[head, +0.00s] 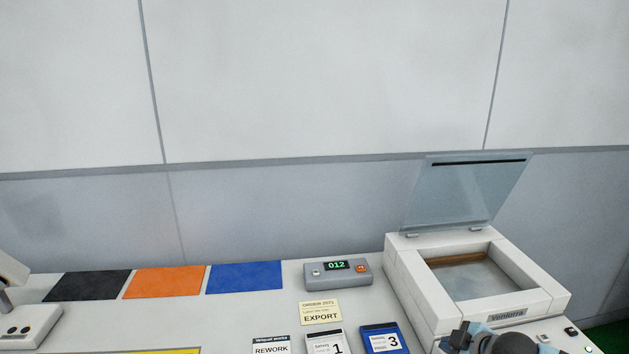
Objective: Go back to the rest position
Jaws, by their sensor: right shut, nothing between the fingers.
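My right gripper (463,338) shows at the bottom right edge of the head view, dark with light blue parts. It is shut and empty, in front of the white machine (415,280) with its raised clear lid (465,190). Much of the gripper and my right arm is cut off by the frame's lower edge. My left gripper is not in view.
The white table (235,310) carries black (88,285), orange (164,281) and blue (245,277) mats. A grey counter box (337,274) reads 012. An EXPORT note (320,312), a REWORK card (271,346) and cards numbered 1 (325,343) and 3 (384,339) lie nearer.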

